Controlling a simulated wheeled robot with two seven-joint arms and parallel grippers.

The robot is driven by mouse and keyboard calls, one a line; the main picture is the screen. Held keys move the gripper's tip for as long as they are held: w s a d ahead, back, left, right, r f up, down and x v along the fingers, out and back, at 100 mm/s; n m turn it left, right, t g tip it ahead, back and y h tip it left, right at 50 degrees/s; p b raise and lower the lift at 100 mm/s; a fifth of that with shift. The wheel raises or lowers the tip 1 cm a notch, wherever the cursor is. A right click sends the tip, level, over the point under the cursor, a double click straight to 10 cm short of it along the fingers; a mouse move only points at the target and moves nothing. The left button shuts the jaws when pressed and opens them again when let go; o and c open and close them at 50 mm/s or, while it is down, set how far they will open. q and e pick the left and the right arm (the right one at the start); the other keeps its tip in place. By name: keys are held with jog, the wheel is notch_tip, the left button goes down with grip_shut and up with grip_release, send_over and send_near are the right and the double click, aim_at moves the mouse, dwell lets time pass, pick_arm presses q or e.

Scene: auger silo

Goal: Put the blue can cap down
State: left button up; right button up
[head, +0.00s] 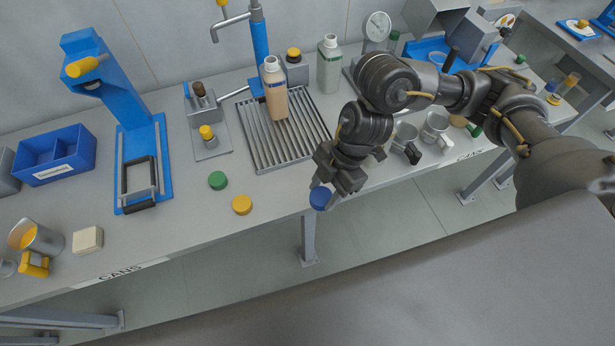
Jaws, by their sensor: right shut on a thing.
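The blue can cap (320,198) is held in my right gripper (326,189), which is shut on it. In the head view the cap is at the front edge of the bench, right of a yellow cap. I cannot tell whether it touches the bench or hangs just above or in front of the edge. The gripper points down and hides part of the cap's far side. A green cap (217,180) and a yellow cap (242,204) lie on the bench to the left. My left gripper is not in view.
A slatted drain grate (262,150) bears a tan bottle (274,88). A pale green bottle (329,64) stands behind. A blue press stand (130,195) is on the left. Metal mugs (436,127) stand to the right of my gripper. The bench front near the caps is clear.

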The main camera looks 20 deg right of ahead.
jog(key=w+f, duration=0.2)
jog(key=w, duration=0.1)
jog(key=w+f, duration=0.3)
jog(key=w, duration=0.1)
jog(key=w+f, duration=0.3)
jog(key=w, duration=0.1)
jog(key=shift+w+f+p, duration=0.3)
jog(key=shift+w+f, duration=0.15)
jog(key=shift+f, duration=0.1)
notch_tip(320, 180, down, 2)
jog(key=shift+f+p, duration=0.1)
jog(key=shift+p, duration=0.5)
jog(key=shift+f, duration=0.35)
